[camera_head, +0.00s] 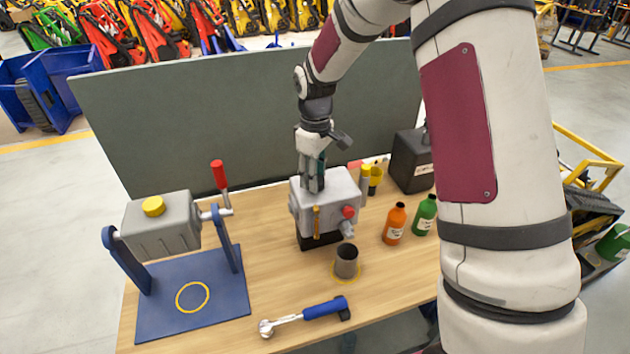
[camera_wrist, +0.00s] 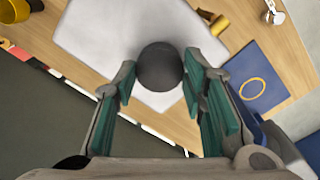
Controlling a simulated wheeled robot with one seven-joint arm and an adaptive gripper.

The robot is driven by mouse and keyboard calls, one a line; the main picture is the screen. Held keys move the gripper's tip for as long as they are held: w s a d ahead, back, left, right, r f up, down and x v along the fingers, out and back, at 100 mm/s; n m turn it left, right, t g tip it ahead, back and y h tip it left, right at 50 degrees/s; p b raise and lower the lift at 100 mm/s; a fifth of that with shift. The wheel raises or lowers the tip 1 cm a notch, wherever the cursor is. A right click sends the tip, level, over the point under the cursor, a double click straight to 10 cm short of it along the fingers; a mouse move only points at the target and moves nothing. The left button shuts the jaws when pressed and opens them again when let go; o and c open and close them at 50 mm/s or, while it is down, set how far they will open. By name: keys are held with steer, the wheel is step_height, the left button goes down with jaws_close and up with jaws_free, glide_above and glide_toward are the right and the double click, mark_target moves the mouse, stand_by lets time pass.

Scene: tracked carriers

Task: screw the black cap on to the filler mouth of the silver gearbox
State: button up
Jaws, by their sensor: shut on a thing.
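The silver gearbox (camera_head: 327,207) stands on the wooden table in the middle of the head view, with a red knob on its front. In the wrist view its pale top (camera_wrist: 105,40) lies below the cap. My gripper (camera_head: 313,186) points down at the gearbox top. In the wrist view the round black cap (camera_wrist: 160,66) sits between the green finger pads of my gripper (camera_wrist: 162,88), which is shut on it. The filler mouth is hidden under the cap and fingers. I cannot tell whether the cap touches it or is threaded.
A grey cup (camera_head: 347,261) stands just in front of the gearbox. Orange (camera_head: 394,225) and green (camera_head: 425,215) bottles are to its right. A tilting grey tank (camera_head: 165,230) on a blue stand is left. A blue-handled wrench (camera_head: 305,315) lies in front. A grey panel (camera_head: 240,115) rises behind.

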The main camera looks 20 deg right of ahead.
steer(key=m, duration=0.4)
steer(key=shift+m, duration=0.3)
steer(key=m, duration=0.4)
steer(key=o, duration=1.1)
